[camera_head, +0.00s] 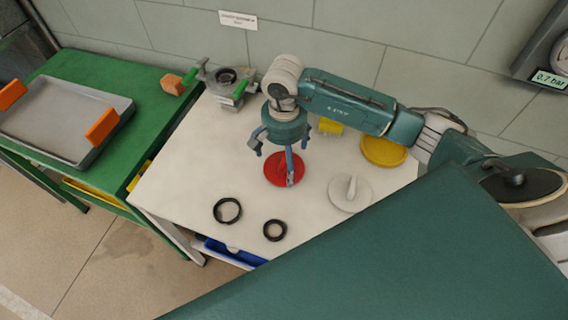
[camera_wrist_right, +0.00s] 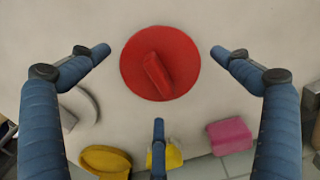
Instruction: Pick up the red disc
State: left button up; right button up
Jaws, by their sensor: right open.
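The red disc (camera_head: 278,172) lies flat on the white table, with a raised red grip bar across its top. In the right wrist view the red disc (camera_wrist_right: 135,70) sits between my spread fingers, with a gap on each side. My right gripper (camera_head: 278,160) is open and points down over the disc, and one finger hides part of it in the head view. The right gripper (camera_wrist_right: 160,75) shows three blue fingers in the wrist view, none visibly touching the disc. My left gripper is not in view.
A white disc (camera_head: 363,194) and a yellow disc (camera_head: 384,153) lie to the right. Two black rings (camera_head: 227,210) (camera_head: 275,230) lie in front. A yellow block (camera_head: 330,126) and a metal valve fitting (camera_head: 222,83) stand behind. A green table (camera_head: 62,66) with a grey tray (camera_head: 50,143) is at left.

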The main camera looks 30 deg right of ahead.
jog(key=shift+f, duration=1.05)
